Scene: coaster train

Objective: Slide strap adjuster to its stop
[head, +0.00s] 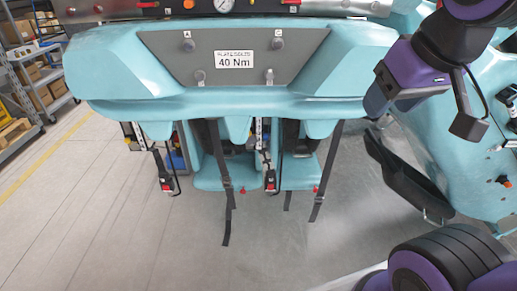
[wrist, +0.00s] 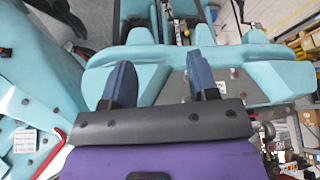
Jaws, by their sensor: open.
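Dark straps hang below the teal car front in the head view: a left strap (head: 217,165), and a right strap (head: 328,175). Small dark buckle-like pieces sit on them, one on the left strap (head: 227,186) and one on the right strap (head: 318,197). They are too small to tell which is the adjuster or where its stop is. My gripper (wrist: 160,80) is open and empty in the wrist view, its two blue fingers apart over the teal bodywork. No strap lies between the fingers. In the head view my purple arm is at upper right, away from the straps.
The teal car front (head: 320,88) carries a grey panel (head: 275,55) with a "40 Nm" label (head: 235,60). Red-tipped black buckles (head: 166,184) hang beneath. A black flap (head: 405,178) and teal bodywork (head: 470,160) stand at right. Shelving (head: 35,85) is at left; the floor between is clear.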

